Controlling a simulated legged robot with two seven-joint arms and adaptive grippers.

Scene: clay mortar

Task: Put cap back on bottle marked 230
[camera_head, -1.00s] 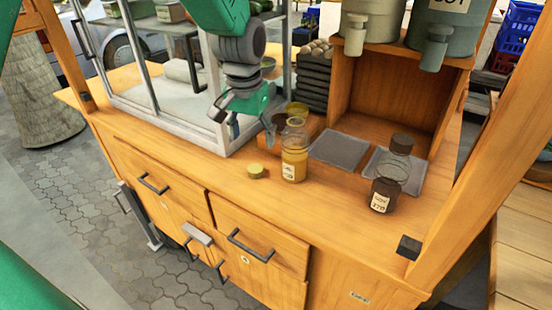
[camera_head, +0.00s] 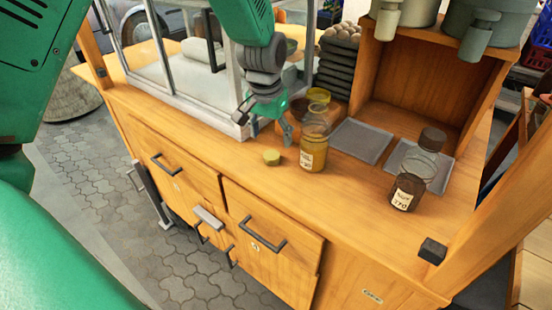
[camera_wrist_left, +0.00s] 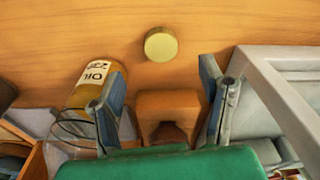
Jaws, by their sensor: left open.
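The yellow cap (camera_head: 271,157) lies flat on the wooden counter, left of an open clear bottle (camera_head: 313,150) with yellow-amber contents. The bottle stands upright; its label reads OIL in the left wrist view, with a number I cannot read clearly. The cap also shows in the wrist view (camera_wrist_left: 160,44), ahead of the fingers, and the bottle (camera_wrist_left: 90,92) at their left. My left gripper (camera_head: 264,127) is open and empty, above and behind the cap, its fingers (camera_wrist_left: 165,105) not touching it. My right gripper is not in view.
A dark-capped bottle (camera_head: 410,184) with dark contents stands to the right, its label apparently ending in 70. Grey trays (camera_head: 362,141) lie behind the bottles. A glass case frame (camera_head: 225,122) stands left.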

